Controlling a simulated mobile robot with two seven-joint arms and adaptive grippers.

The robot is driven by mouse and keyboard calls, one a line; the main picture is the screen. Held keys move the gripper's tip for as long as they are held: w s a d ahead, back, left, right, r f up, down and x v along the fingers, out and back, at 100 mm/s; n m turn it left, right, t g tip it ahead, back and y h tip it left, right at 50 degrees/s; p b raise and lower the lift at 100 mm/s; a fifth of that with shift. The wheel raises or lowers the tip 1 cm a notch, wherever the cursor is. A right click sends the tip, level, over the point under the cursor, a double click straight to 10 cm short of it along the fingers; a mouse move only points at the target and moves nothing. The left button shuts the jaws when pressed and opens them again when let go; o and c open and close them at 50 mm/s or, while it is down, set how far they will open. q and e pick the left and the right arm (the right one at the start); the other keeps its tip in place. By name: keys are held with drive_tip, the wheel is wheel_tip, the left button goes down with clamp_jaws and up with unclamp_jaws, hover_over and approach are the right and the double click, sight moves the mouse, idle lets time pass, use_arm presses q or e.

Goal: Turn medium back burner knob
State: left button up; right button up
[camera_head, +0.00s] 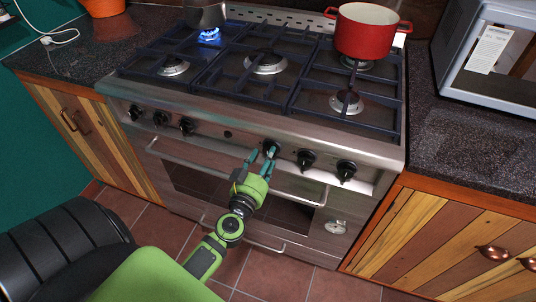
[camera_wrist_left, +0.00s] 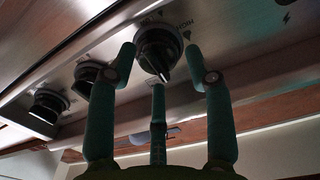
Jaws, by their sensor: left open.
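The stove front carries two groups of black knobs. The knob at the left end of the right-hand group (camera_head: 270,146) is right by my left gripper (camera_head: 262,155). In the left wrist view this knob (camera_wrist_left: 157,50) sits between the tips of my open fingers, its pointer ridge slanting toward the lower right. I cannot tell whether the fingers touch it. Its label is partly visible but too small to read surely. The middle back burner area lies on the cooktop near the central burner (camera_head: 266,63). My right gripper is not in view.
Two neighbouring knobs (camera_head: 305,159) and (camera_head: 346,171) are close on the right. An oven handle bar (camera_head: 300,190) runs below. A red pot (camera_head: 366,32) stands at the back right; a grey pot (camera_head: 205,14) sits over a blue flame (camera_head: 208,36) at the back left.

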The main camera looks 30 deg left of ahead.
use_arm(q)
drive_tip(key=shift+x, duration=0.8)
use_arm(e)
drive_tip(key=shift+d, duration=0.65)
use_arm(q)
drive_tip(key=shift+d, duration=0.1)
drive_tip(key=c, duration=0.9)
drive_tip(key=shift+r+n, duration=0.1)
drive_tip(key=shift+n, duration=0.2)
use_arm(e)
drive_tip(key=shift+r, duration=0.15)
use_arm(q)
drive_tip(key=n+p, duration=0.1)
drive_tip(key=n, duration=1)
drive_tip(key=shift+a+r+n+p, duration=0.1)
drive_tip(key=shift+a+n+p, duration=0.1)
drive_tip(key=shift+n+p, duration=0.15)
drive_tip(key=n, duration=0.5)
drive_tip(key=shift+n, duration=0.25)
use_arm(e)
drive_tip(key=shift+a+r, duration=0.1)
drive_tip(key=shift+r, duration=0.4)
